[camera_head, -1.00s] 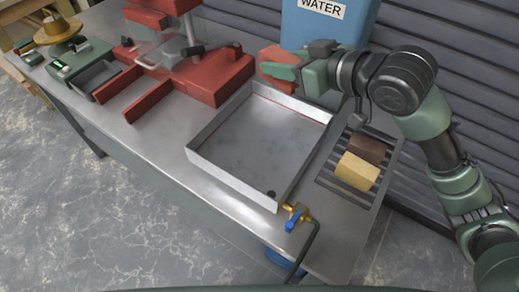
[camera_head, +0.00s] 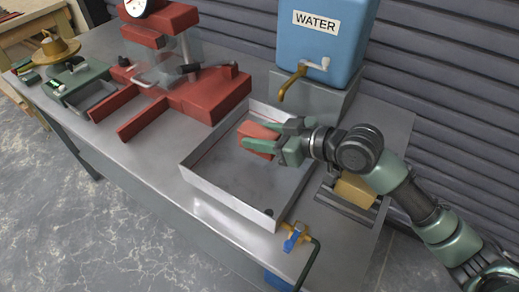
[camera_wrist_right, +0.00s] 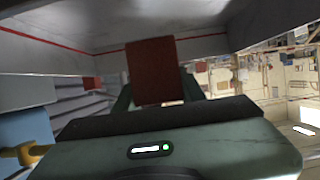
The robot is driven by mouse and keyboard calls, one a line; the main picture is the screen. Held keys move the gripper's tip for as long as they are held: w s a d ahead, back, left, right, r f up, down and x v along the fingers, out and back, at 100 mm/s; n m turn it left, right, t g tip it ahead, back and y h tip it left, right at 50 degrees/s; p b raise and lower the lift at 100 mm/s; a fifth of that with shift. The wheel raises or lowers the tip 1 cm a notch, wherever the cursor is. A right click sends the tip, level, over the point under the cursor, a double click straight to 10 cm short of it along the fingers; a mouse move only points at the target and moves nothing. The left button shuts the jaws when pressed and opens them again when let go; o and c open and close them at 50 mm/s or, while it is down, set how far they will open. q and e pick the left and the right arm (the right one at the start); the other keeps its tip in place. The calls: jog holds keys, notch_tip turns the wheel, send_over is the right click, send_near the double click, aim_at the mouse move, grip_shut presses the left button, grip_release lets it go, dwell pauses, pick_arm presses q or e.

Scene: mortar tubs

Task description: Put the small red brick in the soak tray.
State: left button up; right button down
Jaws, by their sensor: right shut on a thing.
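My right gripper (camera_head: 276,142) is shut on the small red brick (camera_head: 256,136) and holds it over the inside of the soak tray. The brick also shows between the fingers in the right wrist view (camera_wrist_right: 155,70). The soak tray (camera_head: 232,198) is a shallow, square metal tray with a thin red line inside its walls. Its visible floor is bare. The brick appears clear of the floor, but the exact gap is hard to tell. The fingers and forearm hide part of the tray's right side. My left gripper is not in view.
A blue water tank (camera_head: 322,45) with a brass tap (camera_head: 292,82) stands behind the tray. A red press (camera_head: 205,95) is to the left. A yellow brick (camera_head: 355,190) sits on a rack at right, partly under my arm. A blue-handled valve (camera_head: 293,240) is at the tray's front corner.

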jog(key=shift+f, duration=2.5)
jog(key=shift+f, duration=0.15)
jog(key=c, duration=0.8)
grip_release()
jog(key=shift+c, duration=0.2)
jog(key=b+v, duration=0.1)
jog(key=v, duration=1)
jog(key=shift+b, duration=0.35)
jog(key=shift+s+d+r, duration=0.3)
jog(key=shift+d, duration=0.05)
